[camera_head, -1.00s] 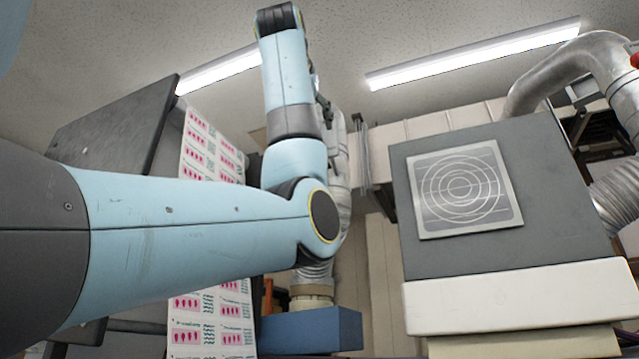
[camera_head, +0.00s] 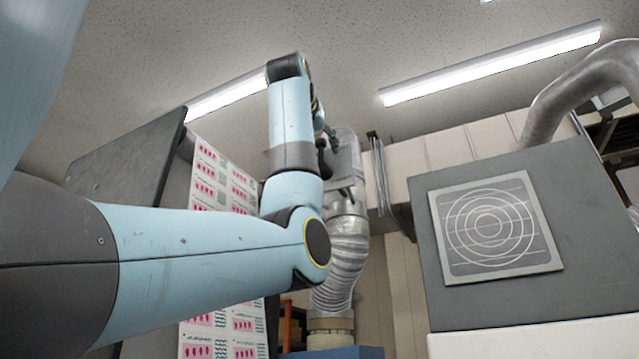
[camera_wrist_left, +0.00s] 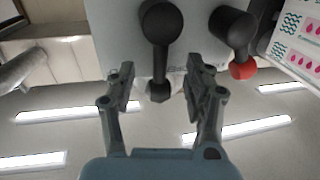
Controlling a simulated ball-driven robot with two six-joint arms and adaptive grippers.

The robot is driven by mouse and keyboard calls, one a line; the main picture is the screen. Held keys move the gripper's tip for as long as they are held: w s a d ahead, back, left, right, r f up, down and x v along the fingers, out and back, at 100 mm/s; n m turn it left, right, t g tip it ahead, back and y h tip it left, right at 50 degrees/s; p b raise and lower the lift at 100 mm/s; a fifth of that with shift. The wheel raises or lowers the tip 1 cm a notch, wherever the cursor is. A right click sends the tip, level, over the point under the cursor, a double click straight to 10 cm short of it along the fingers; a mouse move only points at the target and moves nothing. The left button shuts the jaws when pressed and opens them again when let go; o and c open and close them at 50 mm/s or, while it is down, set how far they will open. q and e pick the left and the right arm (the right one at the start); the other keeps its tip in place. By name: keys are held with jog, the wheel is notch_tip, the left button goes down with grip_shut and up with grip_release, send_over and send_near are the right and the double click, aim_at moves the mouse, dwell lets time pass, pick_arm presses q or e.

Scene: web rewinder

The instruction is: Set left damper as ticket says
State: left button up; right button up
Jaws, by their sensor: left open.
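In the left wrist view, a dark lever (camera_wrist_left: 160,52) with a round hub stands on a light grey plate (camera_wrist_left: 120,28). Its end lies in the picture between the two fingers of my left gripper (camera_wrist_left: 159,72). The fingers are open, with a gap on each side of the lever; depth is hard to judge. A second dark lever with a red knob (camera_wrist_left: 243,70) is to the right. In the head view, a grey damper housing (camera_head: 346,160) with dark handles tops the ribbed duct, partly hidden behind my left arm. I see no readable ticket. My right gripper is out of view.
A flexible silver duct (camera_head: 346,262) runs below the housing. A printed web (camera_head: 208,175) hangs behind my left arm. A grey box with a ringed square panel (camera_head: 490,228) stands at right. Ceiling lights (camera_head: 490,65) are overhead.

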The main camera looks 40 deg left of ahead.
pick_arm(q)
jog(key=shift+w, duration=0.1)
grip_shut()
dwell(0.3)
